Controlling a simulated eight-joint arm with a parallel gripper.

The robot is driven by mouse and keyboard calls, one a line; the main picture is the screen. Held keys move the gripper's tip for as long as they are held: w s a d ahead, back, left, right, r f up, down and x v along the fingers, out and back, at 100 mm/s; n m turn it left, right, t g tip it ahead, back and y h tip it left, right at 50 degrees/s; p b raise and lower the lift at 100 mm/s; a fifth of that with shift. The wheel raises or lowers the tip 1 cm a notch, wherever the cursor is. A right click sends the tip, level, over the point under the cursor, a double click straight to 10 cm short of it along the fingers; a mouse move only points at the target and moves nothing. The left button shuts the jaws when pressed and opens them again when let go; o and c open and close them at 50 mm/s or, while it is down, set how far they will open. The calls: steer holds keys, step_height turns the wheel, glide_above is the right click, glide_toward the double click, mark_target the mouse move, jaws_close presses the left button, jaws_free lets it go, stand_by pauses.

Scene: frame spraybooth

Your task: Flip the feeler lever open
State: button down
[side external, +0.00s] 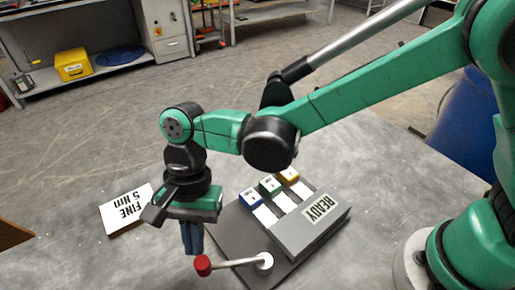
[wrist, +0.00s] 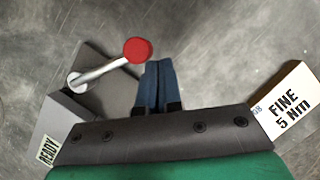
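The feeler lever (side external: 235,263) is a pale rod with a red knob (side external: 203,265). It runs from a white round pivot (side external: 264,260) on the grey fixture out to the left, past the fixture's edge. In the wrist view the lever (wrist: 100,72) reaches up and right to its red knob (wrist: 137,50), beside my fingertips. My gripper (side external: 192,252) points down with its blue fingers just behind the knob. In the wrist view my gripper (wrist: 158,64) has its fingers together with nothing visible between them. I cannot tell whether they touch the knob.
The grey fixture (side external: 290,236) carries a READY label (side external: 321,208) and blue, green (side external: 270,185) and yellow blocks. A white "FINE 5 Nm" block (side external: 128,208) lies left of my gripper. The table between that block and the lever is clear.

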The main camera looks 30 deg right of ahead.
steer(key=shift+w+d, duration=0.1)
steer(key=shift+w, duration=0.4)
steer(key=w, duration=0.3)
steer(key=shift+w+d, duration=0.15)
steer(key=shift+d, duration=0.2)
steer(key=a+v, duration=0.2)
steer(key=v, duration=0.7)
steer(key=shift+w+d+r, duration=0.25)
steer(key=shift+w+r, duration=0.1)
steer(key=shift+r, duration=0.15)
steer(key=d+r+n+t, duration=0.3)
steer(key=d+t, duration=0.2)
steer(key=d, duration=0.9)
steer(key=s+d+f+n+t+h, duration=0.2)
steer(key=s+d+n+t, duration=0.3)
steer(key=d, duration=0.7)
steer(key=shift+s+d+f+t+h, duration=0.3)
steer(key=shift+s+f+h, duration=0.1)
steer(key=shift+s+f, duration=0.25)
